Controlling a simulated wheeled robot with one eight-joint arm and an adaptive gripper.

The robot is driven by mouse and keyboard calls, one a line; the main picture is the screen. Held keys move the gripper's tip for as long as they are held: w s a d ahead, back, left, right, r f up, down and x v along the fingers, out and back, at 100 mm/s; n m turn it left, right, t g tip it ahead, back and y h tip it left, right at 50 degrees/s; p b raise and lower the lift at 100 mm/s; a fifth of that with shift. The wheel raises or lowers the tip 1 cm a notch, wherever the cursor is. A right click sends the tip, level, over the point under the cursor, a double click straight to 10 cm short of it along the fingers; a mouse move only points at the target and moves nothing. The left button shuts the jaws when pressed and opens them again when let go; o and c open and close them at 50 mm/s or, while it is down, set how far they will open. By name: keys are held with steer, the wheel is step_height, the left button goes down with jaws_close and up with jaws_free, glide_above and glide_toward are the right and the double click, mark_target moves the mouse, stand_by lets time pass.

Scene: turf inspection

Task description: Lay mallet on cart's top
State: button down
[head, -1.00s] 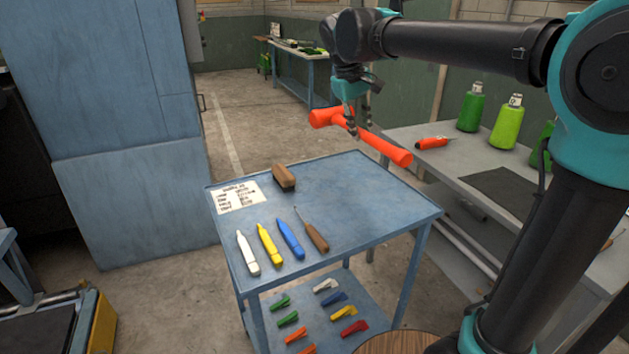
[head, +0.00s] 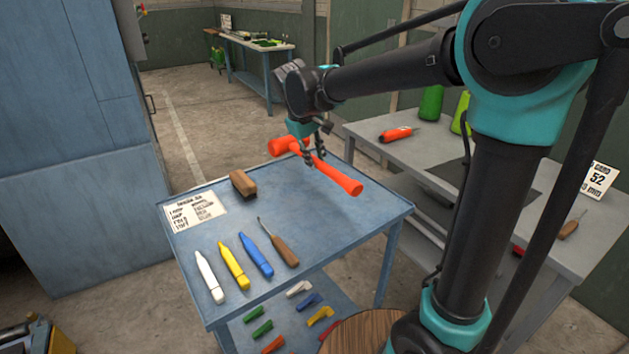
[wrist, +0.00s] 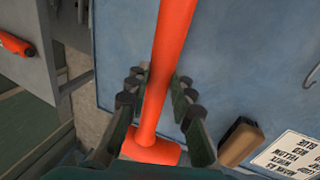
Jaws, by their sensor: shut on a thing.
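The orange-red mallet (head: 338,178) is held in the air over the far right part of the cart's blue top (head: 345,218). Its head (head: 284,146) points to the far left and its handle slopes toward the near right. My gripper (head: 313,158) is shut around the handle close to the head. In the wrist view my gripper (wrist: 158,100) has fingers on both sides of the mallet (wrist: 165,70), with the cart's top (wrist: 240,60) below. A gap shows between mallet and top; its exact height is hard to tell.
On the cart's top are a brown block (head: 243,184), a printed card (head: 193,211), white (head: 209,277), yellow (head: 234,265) and blue (head: 256,254) markers, and a wooden-handled tool (head: 284,250). The right part is clear. A grey bench (head: 375,150) stands to the right.

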step_height(320, 180, down, 8)
steer(key=shift+r, duration=0.2)
stand_by(0.3)
steer(key=c, duration=1.3)
jaws_free()
steer(key=shift+r, duration=0.15)
steer(key=v, duration=1.1)
steer(key=shift+s+r, duration=0.15)
steer(key=shift+r, duration=0.25)
